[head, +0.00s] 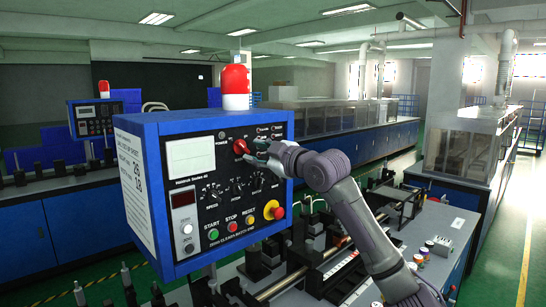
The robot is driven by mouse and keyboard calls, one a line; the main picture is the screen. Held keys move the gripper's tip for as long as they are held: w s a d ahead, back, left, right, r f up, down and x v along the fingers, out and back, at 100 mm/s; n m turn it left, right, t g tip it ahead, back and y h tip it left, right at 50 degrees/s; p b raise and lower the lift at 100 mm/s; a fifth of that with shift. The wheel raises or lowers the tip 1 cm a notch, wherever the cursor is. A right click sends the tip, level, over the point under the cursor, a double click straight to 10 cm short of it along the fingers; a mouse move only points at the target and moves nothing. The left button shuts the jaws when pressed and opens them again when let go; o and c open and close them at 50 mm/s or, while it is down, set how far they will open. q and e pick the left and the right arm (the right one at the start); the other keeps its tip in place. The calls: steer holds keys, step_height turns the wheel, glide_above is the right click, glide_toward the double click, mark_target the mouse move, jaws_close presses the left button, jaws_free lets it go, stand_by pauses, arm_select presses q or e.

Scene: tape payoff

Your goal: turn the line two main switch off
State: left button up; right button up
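A blue control box (153,190) with a black front panel stands in the middle left of the head view. A red rotary switch (240,147) sits at the top middle of that panel; its exact setting is too small to read. My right gripper (255,154) is in front of the panel, just right of and slightly below the red switch. Its fingers look parted, with no object seen between them; whether a fingertip touches the switch I cannot tell. I cannot read a line number on the box. My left gripper is not in view.
The panel also carries a yellow-ringed red button (274,210), several small knobs and coloured push buttons. A red beacon (235,87) tops the box. A second, similar box (95,119) stands farther back left. Bench machinery (330,255) lies below my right arm.

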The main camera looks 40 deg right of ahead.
steer(key=s, duration=0.8)
steer(key=shift+d, duration=0.3)
